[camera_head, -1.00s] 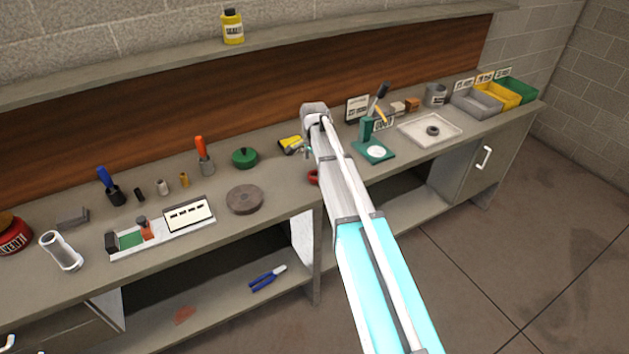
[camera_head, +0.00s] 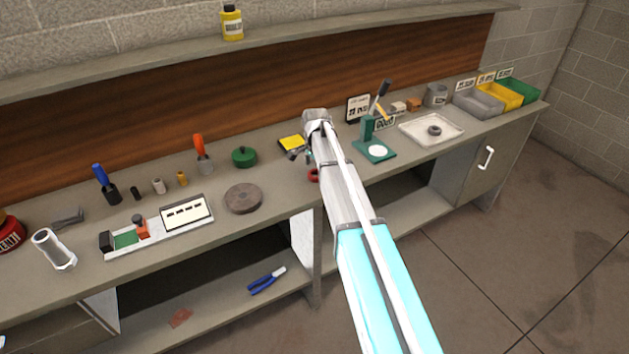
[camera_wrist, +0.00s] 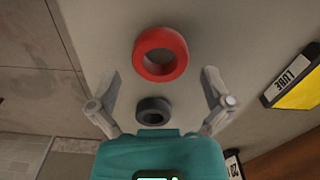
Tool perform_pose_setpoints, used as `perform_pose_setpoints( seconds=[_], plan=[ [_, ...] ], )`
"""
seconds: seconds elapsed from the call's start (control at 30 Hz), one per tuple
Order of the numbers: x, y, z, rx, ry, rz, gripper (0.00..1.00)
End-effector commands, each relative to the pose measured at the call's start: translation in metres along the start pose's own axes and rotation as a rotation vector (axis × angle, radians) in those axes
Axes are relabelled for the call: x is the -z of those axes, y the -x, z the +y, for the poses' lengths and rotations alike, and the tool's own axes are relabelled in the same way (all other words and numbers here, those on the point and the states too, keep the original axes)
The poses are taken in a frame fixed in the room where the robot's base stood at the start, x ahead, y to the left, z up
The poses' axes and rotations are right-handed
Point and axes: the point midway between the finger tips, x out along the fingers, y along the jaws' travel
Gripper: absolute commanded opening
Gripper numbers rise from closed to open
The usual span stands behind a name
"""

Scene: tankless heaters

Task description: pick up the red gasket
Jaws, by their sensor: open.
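The red gasket (camera_wrist: 182,68) is a thick ring lying flat on the bench, at the top centre of the wrist view. In the head view only its left edge (camera_head: 313,175) shows beside my arm, which hides the rest. My gripper (camera_wrist: 160,80) is open and empty above the bench, its two fingers spread to either side of the space just below the red ring. A smaller dark grey ring (camera_wrist: 153,111) lies on the bench between the fingers, closer to the palm. In the head view my gripper is mostly hidden by the arm.
A yellow item labelled LUBE (camera_wrist: 295,82) lies to the right in the wrist view. A green press-like stand (camera_head: 374,149) and a white tray (camera_head: 452,128) are right of my arm. A brown disc (camera_head: 243,198) and green lid (camera_head: 244,157) sit left. The bench's front edge is near.

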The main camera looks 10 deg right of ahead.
Motion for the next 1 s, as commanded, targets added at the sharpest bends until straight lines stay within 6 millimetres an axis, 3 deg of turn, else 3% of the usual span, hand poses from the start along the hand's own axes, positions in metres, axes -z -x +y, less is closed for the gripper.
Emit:
perform_pose_setpoints(
  seconds=[0.3,0.97,1.0],
  plan=[
    [0.0,-0.02,0.0,0.0,0.0,0.0,1.0],
    [0.0,-0.02,0.0,0.0,0.0,0.0,1.0],
    [0.0,-0.02,0.0,0.0,0.0,0.0,0.93]
  ],
)
